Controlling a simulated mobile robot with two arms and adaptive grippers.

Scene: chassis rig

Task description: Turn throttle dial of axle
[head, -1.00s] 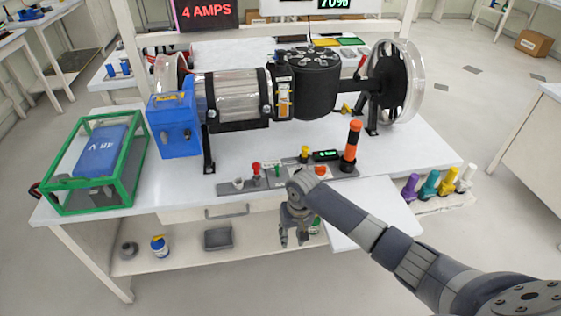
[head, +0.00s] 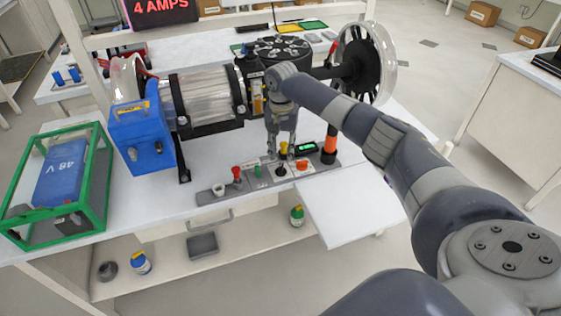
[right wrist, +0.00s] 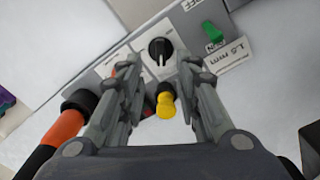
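A black round dial with a white pointer mark (right wrist: 160,50) sits on a pale plate of the grey control panel. It also shows in the head view (head: 281,170). I cannot read a throttle label. My right gripper (head: 281,152) points down over the panel, its fingers apart and empty. In the right wrist view the dial lies just beyond and between the fingertips (right wrist: 160,68); I see no contact. A yellow knob (right wrist: 166,103) shows between the fingers, nearer the palm. The axle assembly (head: 205,95), with a clear cylinder and wheel, stands behind the panel. My left gripper is out of view.
A green switch (right wrist: 212,33) sits beside the dial. An orange-and-black handle (head: 330,145) and a small lit display (head: 306,148) stand near the panel's right end. A red knob (head: 236,172) is on its left. A green-framed case (head: 103,190) stands at the table's left.

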